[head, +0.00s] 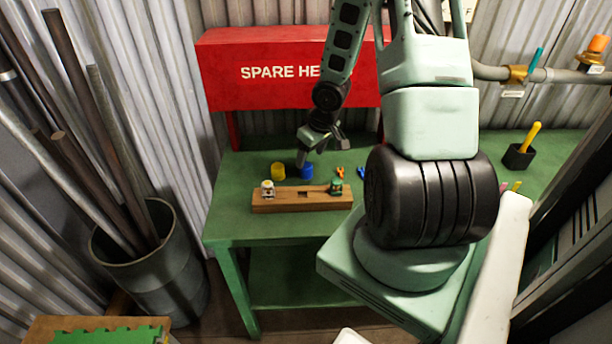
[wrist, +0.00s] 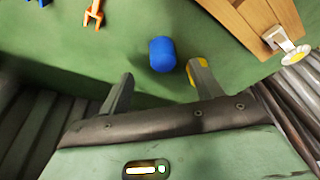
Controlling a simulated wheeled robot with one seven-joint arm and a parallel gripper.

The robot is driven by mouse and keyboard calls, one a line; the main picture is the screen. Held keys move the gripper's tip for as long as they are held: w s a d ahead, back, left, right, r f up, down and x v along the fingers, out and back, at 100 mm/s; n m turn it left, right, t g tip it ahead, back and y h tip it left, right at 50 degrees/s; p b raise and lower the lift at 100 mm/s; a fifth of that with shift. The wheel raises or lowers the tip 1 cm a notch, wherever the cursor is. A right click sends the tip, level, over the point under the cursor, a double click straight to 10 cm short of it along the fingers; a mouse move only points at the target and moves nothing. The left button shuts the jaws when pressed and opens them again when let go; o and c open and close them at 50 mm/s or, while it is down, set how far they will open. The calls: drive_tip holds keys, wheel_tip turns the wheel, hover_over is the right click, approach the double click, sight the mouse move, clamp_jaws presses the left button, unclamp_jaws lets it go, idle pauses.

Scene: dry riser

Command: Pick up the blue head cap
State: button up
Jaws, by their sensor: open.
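The blue head cap (head: 306,171) stands on the green table behind the wooden block. It also shows in the wrist view (wrist: 162,52), just beyond the gap between my fingertips. My gripper (wrist: 161,72) is open and empty, with one finger on each side of the cap's line. In the head view my gripper (head: 320,142) hangs above and close to the cap. I cannot tell the exact height between them. A yellow cap (head: 278,172) stands just left of the blue one. In the wrist view it is mostly hidden behind my right finger.
A wooden block (head: 290,204) with a slot and small fittings lies in front of the caps. Orange (head: 340,172) and blue (head: 361,173) small parts lie to the right. A red SPARE HE... box (head: 235,75) stands behind. A bin of pipes (head: 150,270) is at left.

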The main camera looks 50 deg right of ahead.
sight(306, 165)
drive_tip(key=b+x, duration=0.1)
drive_tip(key=x, duration=0.2)
drive_tip(key=b+x, duration=0.1)
drive_tip(key=shift+w+a+f+b, duration=0.15)
drive_tip(key=shift+a+f+b, duration=0.1)
drive_tip(key=shift+a+b, duration=0.05)
drive_tip(key=shift+w+f, duration=0.15)
drive_tip(key=shift+f, duration=0.2)
drive_tip(key=shift+d, duration=0.1)
drive_tip(key=c, duration=1.1)
